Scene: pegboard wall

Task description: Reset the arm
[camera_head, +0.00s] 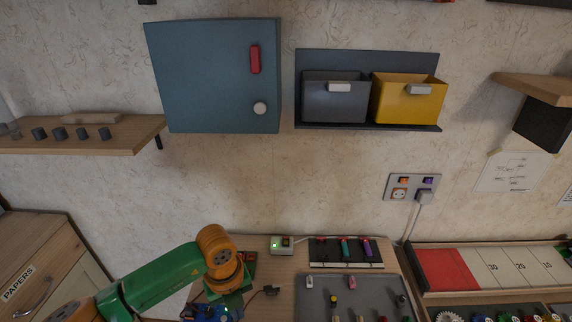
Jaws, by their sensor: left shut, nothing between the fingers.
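My left arm comes in from the lower left, green with orange joints, and bends down over the desk. Its gripper (229,301) is at the bottom of the view, low over the desk's left part. It is shut and empty, and its fingers are largely hidden by the wrist. A blue board-like item (203,313) shows beside it at the bottom edge. My right gripper is not in view.
Above are a blue-grey wall cabinet (205,80), a grey bin (333,103) and a yellow bin (408,105). A wooden shelf (80,137) is at left. A grey tool mat (335,283) and a small box with a green light (281,246) lie right of the gripper.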

